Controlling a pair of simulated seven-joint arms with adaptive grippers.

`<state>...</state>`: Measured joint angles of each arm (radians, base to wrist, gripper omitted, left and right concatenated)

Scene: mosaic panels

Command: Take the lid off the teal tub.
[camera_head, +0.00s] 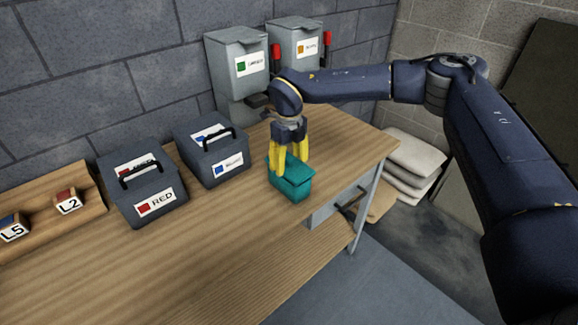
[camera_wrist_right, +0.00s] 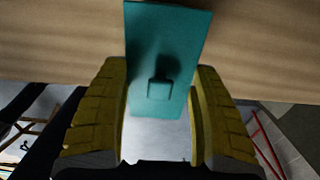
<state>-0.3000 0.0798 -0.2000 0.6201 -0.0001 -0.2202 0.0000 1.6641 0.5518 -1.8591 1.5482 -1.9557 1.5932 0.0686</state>
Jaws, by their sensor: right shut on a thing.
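The teal tub (camera_head: 293,194) stands on the wooden bench near its right front edge. Its teal lid (camera_head: 299,182) sits on top, with no clear gap between them. My right gripper (camera_head: 290,165) points down over the tub, its yellow fingers shut on the lid from two opposite sides. In the right wrist view the lid (camera_wrist_right: 170,35) lies between the fingers (camera_wrist_right: 158,110), with a small raised knob at its middle. The fingers partly hide the lid in the head view. My left gripper is not in view.
A grey box labelled RED (camera_head: 150,190) and a blue-labelled grey box (camera_head: 208,150) stand left of the tub. Grey dispensers (camera_head: 237,60) are at the wall. A wooden rack (camera_head: 45,215) holds blocks at far left. The bench front is clear.

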